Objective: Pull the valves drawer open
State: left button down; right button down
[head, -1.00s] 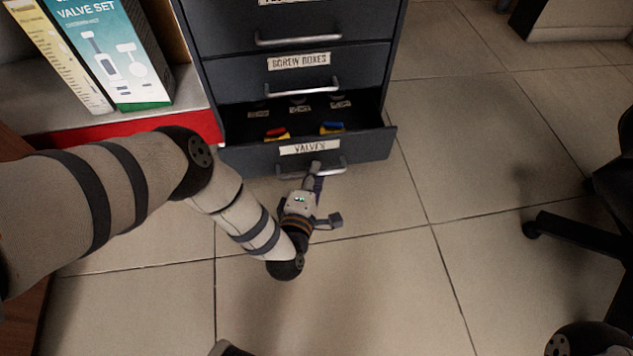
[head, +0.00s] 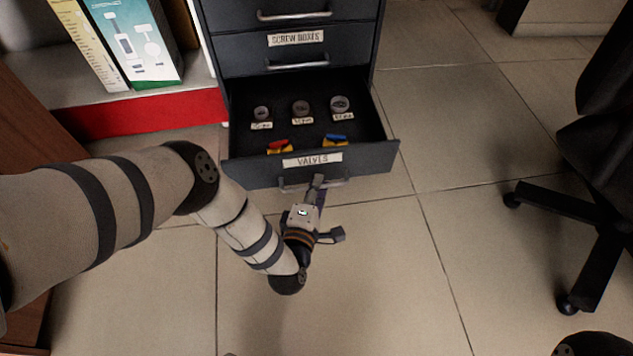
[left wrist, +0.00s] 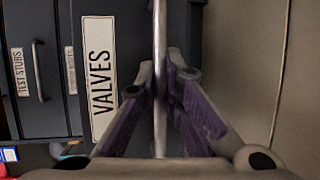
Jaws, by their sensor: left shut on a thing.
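The valves drawer (head: 240,172) is the lowest one showing in the dark cabinet, and it stands well out from the cabinet. Its front bears a "VALVES" label (head: 312,159), which also shows in the left wrist view (left wrist: 101,80). Inside lie several grey rings and two valves with red and blue handles, the blue one (head: 337,140) on the right. My left gripper (head: 317,187) is shut on the drawer's metal handle (head: 336,183). In the left wrist view the handle bar (left wrist: 160,40) runs between its fingers. My right gripper is not in view.
The screw boxes drawer (head: 256,58) above is shut. A shelf with a red edge (head: 150,115) and boxes (head: 135,45) stands to the left. A black wheeled chair (head: 565,215) is at the right. Tiled floor (head: 400,290) in front of the drawer is clear.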

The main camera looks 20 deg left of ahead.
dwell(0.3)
pick_arm(q)
jog(key=c, duration=2)
grip_release()
jog(key=v, duration=1.2)
